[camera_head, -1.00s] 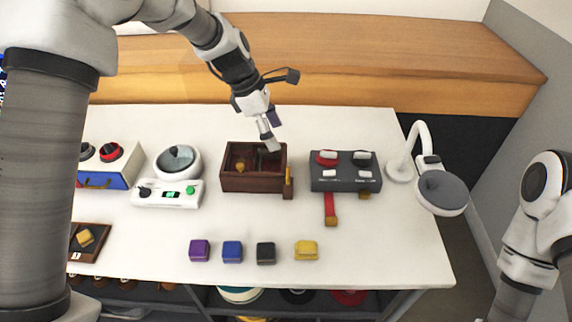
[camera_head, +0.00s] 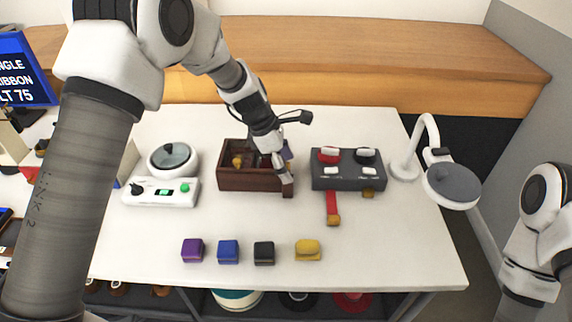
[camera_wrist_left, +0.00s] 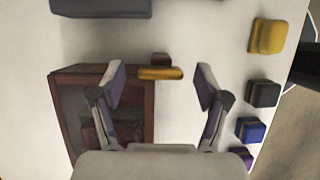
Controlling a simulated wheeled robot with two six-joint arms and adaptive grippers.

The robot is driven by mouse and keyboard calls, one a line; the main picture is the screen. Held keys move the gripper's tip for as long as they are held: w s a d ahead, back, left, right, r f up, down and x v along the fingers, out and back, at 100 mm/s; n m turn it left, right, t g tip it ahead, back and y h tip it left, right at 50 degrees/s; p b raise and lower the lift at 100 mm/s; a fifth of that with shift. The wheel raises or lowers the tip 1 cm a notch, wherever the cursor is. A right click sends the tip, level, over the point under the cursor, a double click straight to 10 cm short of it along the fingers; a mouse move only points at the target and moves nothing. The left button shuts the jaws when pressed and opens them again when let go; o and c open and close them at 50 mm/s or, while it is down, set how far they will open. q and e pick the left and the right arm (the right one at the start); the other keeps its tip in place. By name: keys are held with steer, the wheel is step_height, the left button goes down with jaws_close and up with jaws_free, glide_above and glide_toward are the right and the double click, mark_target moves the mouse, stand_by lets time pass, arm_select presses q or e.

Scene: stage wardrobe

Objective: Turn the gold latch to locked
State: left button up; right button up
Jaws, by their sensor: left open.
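The gold latch (camera_wrist_left: 161,73) is a short gold bar in the left wrist view, lying crosswise in the picture beside a small dark red-brown block (camera_wrist_left: 161,59). It is at the corner of the dark wooden box (camera_head: 248,182), which also shows in the wrist view (camera_wrist_left: 152,110). My left gripper (camera_head: 285,178) is over the box's right front corner and hides most of the latch in the head view. In the wrist view its open fingers (camera_wrist_left: 158,78) stand either side of the latch, with gaps at both ends. My right gripper is out of view.
A grey switch panel (camera_head: 348,170) with a red strap (camera_head: 332,203) stands right of the box, close to my left gripper. A white scale-like device (camera_head: 160,192) stands left. Purple, blue, black and yellow blocks (camera_head: 307,250) line the front. A lamp (camera_head: 452,185) stands right.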

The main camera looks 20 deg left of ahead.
arm_select(q)
steer(key=shift+c, duration=1.1)
steer(key=c, duration=0.9)
steer(key=shift+c, duration=0.2)
